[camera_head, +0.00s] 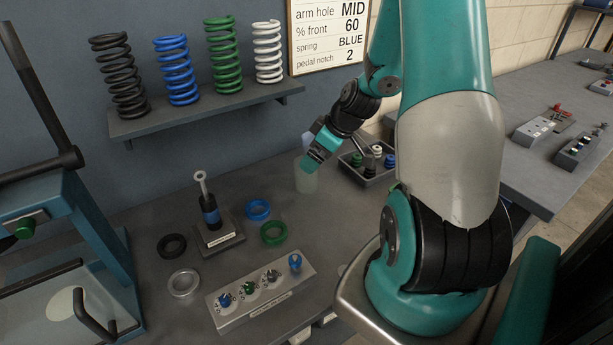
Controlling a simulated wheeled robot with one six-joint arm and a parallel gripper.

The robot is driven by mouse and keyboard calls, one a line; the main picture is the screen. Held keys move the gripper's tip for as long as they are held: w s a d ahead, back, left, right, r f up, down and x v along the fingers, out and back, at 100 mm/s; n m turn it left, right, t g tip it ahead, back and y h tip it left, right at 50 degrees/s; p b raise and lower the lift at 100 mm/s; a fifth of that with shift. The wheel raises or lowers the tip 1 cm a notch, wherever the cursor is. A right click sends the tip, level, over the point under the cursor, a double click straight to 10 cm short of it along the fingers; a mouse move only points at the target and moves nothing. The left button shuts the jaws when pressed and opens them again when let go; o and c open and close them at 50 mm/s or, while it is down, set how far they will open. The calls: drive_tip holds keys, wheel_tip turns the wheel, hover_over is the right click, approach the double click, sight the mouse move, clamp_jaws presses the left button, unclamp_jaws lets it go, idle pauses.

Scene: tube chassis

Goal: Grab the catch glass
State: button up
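The catch glass, a pale see-through cup (305,182), stands on the grey bench near the wall, left of the black tray. My arm reaches down to it from the right. My gripper (308,166) is at the glass's upper part and overlaps its rim in this view. The fingertips are small and partly hidden by the teal wrist. I cannot tell whether they are around the glass, touching it, or only in front of it.
Green (274,233) and blue (258,209) rings, a damper stand (217,240) and a knob block (236,318) lie to the left. A shelf (130,127) with springs hangs behind.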

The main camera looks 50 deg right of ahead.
sight(307, 175)
drive_tip(key=shift+d+p+x, duration=0.2)
drive_tip(key=shift+p+x, duration=0.6)
drive_tip(key=shift+x, duration=2.55)
drive_tip(key=shift+s+f, duration=0.1)
drive_tip(key=shift+s, duration=0.05)
drive_tip(key=c, duration=1)
